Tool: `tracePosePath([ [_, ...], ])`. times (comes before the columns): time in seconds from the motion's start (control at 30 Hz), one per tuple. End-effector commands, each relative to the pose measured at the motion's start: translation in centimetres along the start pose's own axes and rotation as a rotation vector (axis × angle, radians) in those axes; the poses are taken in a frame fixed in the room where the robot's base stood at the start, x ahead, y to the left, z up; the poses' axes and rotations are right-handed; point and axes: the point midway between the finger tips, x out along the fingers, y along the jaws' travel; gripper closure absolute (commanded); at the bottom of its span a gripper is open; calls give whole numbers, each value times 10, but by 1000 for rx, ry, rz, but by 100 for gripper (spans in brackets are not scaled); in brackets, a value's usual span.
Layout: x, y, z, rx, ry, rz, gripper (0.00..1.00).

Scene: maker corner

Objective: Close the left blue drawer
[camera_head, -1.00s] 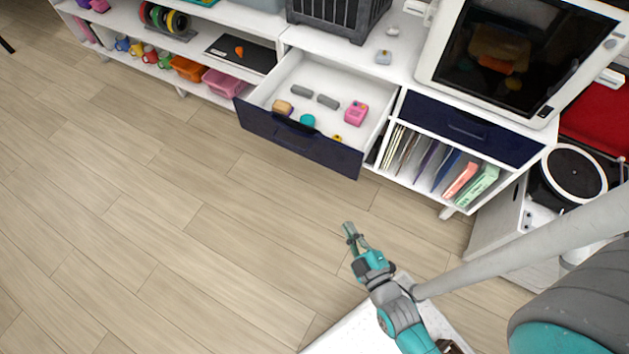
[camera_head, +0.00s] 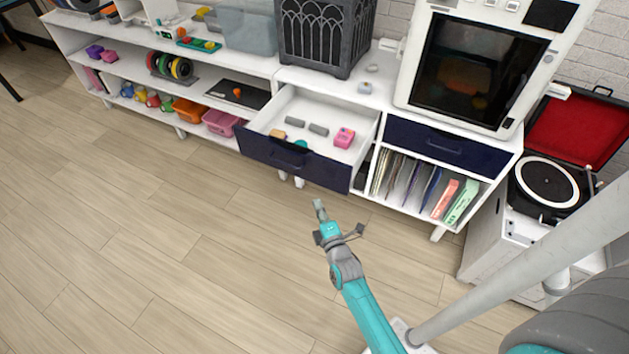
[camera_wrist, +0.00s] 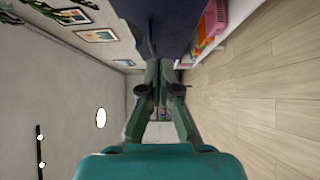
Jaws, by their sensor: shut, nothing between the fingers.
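The left blue drawer (camera_head: 290,163) is pulled open from the white cabinet in the head view. Its dark blue front carries a dark handle (camera_head: 288,154). Inside lie a pink item (camera_head: 344,137), grey pieces (camera_head: 318,130), a tan block and a teal round item. My gripper (camera_head: 319,205) is in front of and below the drawer front, apart from it in the head view. In the wrist view my gripper (camera_wrist: 160,68) has its fingers together and empty, with a dark blue surface (camera_wrist: 160,25) beyond the tips. Part of the drawer's inside is hidden behind its front.
The right blue drawer (camera_head: 446,144) is shut, above a shelf of records (camera_head: 410,185). A printer-like machine (camera_head: 475,70) and a dark grey crate (camera_head: 326,35) stand on top. A record player (camera_head: 545,185) is at right. The wooden floor (camera_head: 150,240) at left is clear.

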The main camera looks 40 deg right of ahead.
Motion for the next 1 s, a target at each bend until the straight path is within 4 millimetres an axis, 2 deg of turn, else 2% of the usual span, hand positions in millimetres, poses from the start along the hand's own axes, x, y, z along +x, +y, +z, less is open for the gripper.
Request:
tracePosePath([
  [0.43,81,1,0,1,1,1,100],
  [1.0,107,0,26,2,0,0,100],
])
